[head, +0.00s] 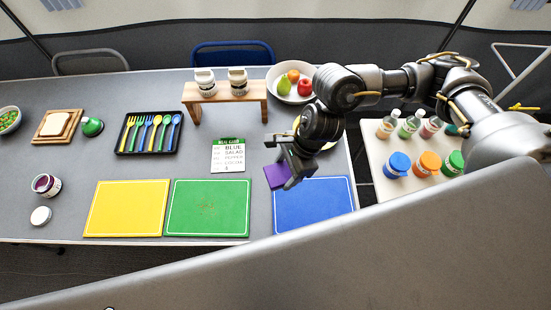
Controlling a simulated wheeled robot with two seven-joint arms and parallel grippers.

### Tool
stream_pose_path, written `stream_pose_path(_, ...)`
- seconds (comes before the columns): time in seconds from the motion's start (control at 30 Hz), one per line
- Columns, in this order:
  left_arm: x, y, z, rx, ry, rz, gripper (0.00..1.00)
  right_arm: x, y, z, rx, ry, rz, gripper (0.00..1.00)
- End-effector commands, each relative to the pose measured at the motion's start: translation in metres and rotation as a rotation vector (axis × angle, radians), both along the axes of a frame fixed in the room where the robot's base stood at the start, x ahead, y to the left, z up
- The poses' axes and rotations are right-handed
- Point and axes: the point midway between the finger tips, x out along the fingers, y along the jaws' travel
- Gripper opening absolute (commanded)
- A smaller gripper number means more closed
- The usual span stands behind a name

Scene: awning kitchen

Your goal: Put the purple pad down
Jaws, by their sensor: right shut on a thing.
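The purple pad (276,176) is a small flat square near the top left corner of the blue mat. My right gripper (289,178) is shut on the purple pad. It comes down over the pad from the right and hides its right part. I cannot tell whether the pad touches the table or hangs just above it. My left gripper is not in view.
A blue mat (315,208), a green mat (207,208) and a yellow mat (126,208) lie along the front. A wooden riser (225,97) and a fruit bowl (284,94) are behind. Bare table lies between.

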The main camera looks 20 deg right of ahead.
Motion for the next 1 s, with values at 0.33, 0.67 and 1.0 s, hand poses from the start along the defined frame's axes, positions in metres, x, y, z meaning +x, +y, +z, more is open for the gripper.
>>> stream_pose_path(0.33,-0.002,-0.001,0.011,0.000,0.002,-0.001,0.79,-0.020,0.023,-0.008,0.000,0.001,-0.295,0.41)
stream_pose_path(0.67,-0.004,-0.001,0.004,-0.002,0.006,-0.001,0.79,0.005,0.016,-0.023,-0.002,0.005,-0.319,0.41)
stream_pose_path(1.0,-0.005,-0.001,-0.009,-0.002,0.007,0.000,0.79,0.082,-0.003,-0.072,0.000,0.010,-0.317,0.41)
